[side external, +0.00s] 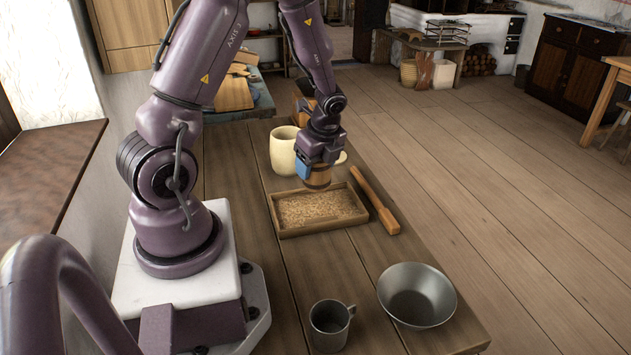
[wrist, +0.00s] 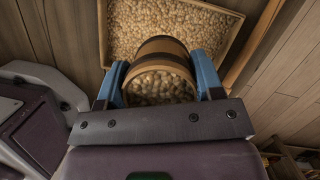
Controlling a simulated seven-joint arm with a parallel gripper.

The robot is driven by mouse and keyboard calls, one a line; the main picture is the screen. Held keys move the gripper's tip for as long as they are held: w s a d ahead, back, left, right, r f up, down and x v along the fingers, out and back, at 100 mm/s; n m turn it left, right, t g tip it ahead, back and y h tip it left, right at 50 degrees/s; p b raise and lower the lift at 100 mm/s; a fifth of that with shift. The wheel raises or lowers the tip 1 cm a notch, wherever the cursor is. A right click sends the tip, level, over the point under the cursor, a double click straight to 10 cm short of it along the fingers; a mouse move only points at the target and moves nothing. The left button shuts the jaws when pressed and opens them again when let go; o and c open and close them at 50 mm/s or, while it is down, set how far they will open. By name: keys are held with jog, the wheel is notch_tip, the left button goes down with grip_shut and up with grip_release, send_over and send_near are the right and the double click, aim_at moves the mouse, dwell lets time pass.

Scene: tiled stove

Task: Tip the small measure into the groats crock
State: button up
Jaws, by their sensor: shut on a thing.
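My gripper (side external: 318,172) is shut on the small measure (side external: 319,179), a wooden cup with a darker band. It also shows in the wrist view (wrist: 158,70) between the two blue fingers (wrist: 160,82), with pale groats inside its mouth. The measure is over the back part of a wooden tray (side external: 277,226) of groats and looks about upright. I cannot tell whether it touches the groats. A cream crock (side external: 281,150) stands just behind and left of the measure, partly hidden by my gripper. Its inside cannot be seen.
A wooden bat-like tool (side external: 376,202) lies along the tray's right side. A grey metal mug (side external: 329,326) and a wide metal bowl (side external: 416,295) stand at the table's near end. A wooden block (side external: 303,100) stands behind the crock. Bare table lies between tray and bowl.

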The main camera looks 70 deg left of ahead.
jog(key=shift+a+r+n, duration=0.15)
jog(key=shift+a+r, duration=0.05)
jog(key=shift+r, duration=0.4)
jog(key=shift+a+r+n, duration=0.15)
jog(key=shift+a+r, duration=0.05)
jog(key=shift+r, duration=0.35)
jog(key=s+a+r+n+h, duration=0.1)
jog(key=a+r+n, duration=0.4)
jog(key=a+n, duration=0.5)
jog(key=a+r+n+h, duration=0.1)
jog(key=a+r+n, duration=0.4)
jog(key=a+n, duration=0.5)
notch_tip(320, 180, down, 7)
jog(key=a+m, duration=0.1)
jog(key=m, duration=0.1)
jog(key=shift+a, duration=0.4)
jog(key=shift+y, duration=0.4)
jog(key=shift+a+t+y, duration=0.1)
jog(key=shift+t+y, duration=0.5)
jog(key=shift+y, duration=0.4)
